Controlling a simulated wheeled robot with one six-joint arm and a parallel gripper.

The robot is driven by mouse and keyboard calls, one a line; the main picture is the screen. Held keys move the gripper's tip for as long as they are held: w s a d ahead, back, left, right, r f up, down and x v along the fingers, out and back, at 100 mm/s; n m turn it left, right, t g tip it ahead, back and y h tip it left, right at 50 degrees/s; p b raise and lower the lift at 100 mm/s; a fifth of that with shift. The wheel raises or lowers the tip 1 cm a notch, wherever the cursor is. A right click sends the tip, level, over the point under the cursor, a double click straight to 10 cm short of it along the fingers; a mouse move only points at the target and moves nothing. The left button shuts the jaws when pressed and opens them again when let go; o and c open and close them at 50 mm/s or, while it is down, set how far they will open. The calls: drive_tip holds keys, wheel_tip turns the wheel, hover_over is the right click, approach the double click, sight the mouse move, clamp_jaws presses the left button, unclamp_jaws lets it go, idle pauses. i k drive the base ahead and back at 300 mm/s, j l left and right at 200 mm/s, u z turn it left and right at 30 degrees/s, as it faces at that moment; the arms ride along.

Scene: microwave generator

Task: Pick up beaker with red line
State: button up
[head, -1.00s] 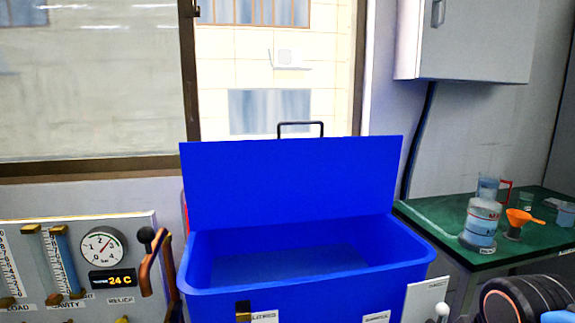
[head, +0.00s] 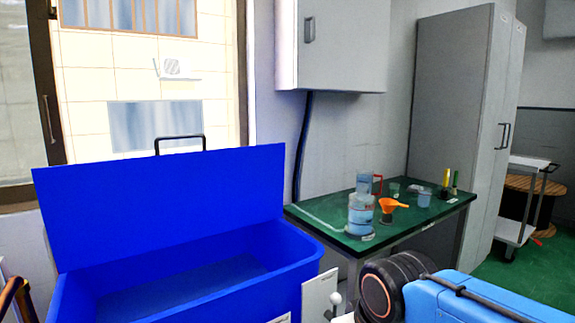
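Several vessels stand on a green-topped table (head: 330,212). The largest is a clear container (head: 360,214) with blue liquid and a label with small red marks. Just behind it are a clear cylindrical top (head: 364,183) and a red handle (head: 377,184); I cannot tell whether these belong to the same vessel. To the right are a small clear beaker (head: 394,189) and a wider beaker (head: 424,198) with bluish contents. Which one carries a red line is too small to tell. My gripper is not in view.
An orange funnel (head: 392,205) sits beside the large container. A big open blue bin (head: 300,262) fills the lower left. A black round part (head: 388,292) and blue casing (head: 470,300) are at the lower right. Grey lockers (head: 455,130) stand behind the table.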

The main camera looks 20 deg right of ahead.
sight(423, 199)
drive_tip(key=z, duration=1.35)
drive_tip(key=u, duration=1.75)
drive_tip(key=z, duration=1.75)
drive_tip(key=i+l+u, duration=0.55)
drive_tip(key=l, duration=0.25)
drive_tip(key=i, duration=0.1)
